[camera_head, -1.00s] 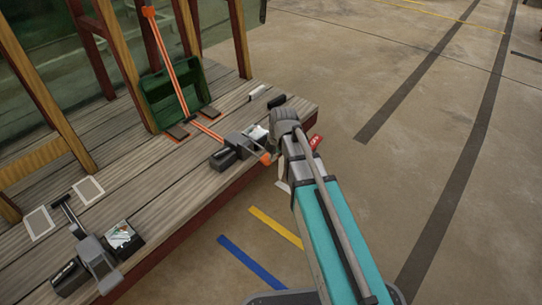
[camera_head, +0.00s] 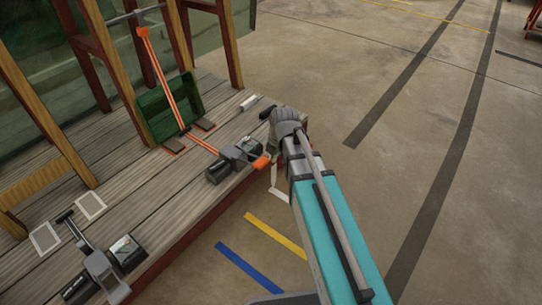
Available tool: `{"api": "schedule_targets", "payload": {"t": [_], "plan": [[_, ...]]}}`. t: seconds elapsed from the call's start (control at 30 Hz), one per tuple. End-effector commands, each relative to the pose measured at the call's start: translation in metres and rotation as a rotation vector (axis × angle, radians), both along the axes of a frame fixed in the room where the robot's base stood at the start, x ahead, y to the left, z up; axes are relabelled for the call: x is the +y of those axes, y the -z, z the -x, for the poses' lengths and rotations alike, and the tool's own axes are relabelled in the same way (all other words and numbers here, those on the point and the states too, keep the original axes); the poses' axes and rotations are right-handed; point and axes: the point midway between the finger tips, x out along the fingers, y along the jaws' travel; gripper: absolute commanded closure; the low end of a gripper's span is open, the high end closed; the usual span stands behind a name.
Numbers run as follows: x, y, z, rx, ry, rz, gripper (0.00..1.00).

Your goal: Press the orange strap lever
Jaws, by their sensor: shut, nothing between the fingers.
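The strap lever with an orange tip (camera_head: 261,162) juts from a grey ratchet (camera_head: 240,155) at the right edge of the wooden deck. An orange strap (camera_head: 165,78) runs from the ratchet up over a green corner piece. My arm reaches in from the bottom, and its grey wrist stands just right of the lever tip. My gripper (camera_head: 274,174) shows only as a narrow grey piece below the wrist, close to the orange tip. It looks shut and holds nothing visible. I cannot tell whether it touches the lever.
A second grey ratchet (camera_head: 104,272) sits on the deck at lower left. Wooden posts and glass stand at the left.

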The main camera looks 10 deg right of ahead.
Motion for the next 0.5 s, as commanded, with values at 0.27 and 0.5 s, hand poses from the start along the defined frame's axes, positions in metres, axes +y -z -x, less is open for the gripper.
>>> {"api": "schedule_targets", "payload": {"t": [0.27, 0.5], "plan": [[-0.0042, -0.0148, 0.0042, 0.0, 0.0, 0.0, 1.0], [-0.0047, -0.0154, 0.0045, 0.0, 0.0, 0.0, 1.0]]}}
